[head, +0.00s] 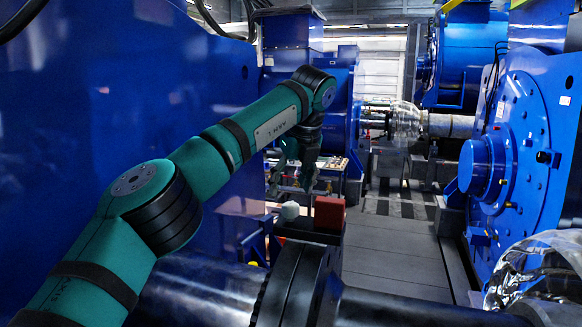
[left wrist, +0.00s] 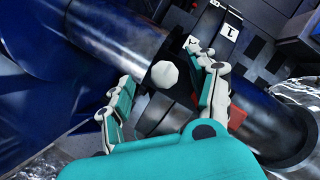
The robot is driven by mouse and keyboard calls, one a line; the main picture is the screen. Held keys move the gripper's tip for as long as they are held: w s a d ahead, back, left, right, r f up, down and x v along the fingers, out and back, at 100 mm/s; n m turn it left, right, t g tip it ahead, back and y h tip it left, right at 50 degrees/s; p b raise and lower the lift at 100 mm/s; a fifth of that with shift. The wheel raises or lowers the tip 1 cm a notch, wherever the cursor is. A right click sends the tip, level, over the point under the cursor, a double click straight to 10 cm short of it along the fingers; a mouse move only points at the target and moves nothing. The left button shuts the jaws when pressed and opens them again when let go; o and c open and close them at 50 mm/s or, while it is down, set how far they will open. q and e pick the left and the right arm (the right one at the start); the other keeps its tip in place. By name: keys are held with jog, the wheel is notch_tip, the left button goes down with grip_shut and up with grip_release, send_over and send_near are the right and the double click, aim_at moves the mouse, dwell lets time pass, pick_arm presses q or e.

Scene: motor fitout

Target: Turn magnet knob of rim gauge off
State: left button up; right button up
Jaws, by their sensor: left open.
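The rim gauge's magnet knob is a small pale, faceted knob (head: 290,210), beside a red block (head: 329,213) on top of the shaft coupling (head: 291,285). My left gripper (head: 291,187) hangs just above the knob, fingers pointing down and apart. In the left wrist view the knob (left wrist: 165,74) shows between the two open fingers of the gripper (left wrist: 163,66), with no clear contact. Part of the red block (left wrist: 237,118) shows behind the right finger. I cannot read the knob's setting. My right gripper is not in view.
A thick steel shaft (head: 195,290) runs to the coupling, and a dark shaft (head: 420,308) leaves it to the right. A large blue motor (head: 540,130) stands at the right and a blue housing (head: 110,100) at the left. The grey floor (head: 395,245) between them is clear.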

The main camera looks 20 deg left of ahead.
aim_at(291, 205)
pick_arm(q)
notch_tip(291, 205, up, 4)
jog(key=shift+s+d, duration=0.1)
jog(key=shift+d, duration=0.05)
jog(key=shift+r, duration=0.6)
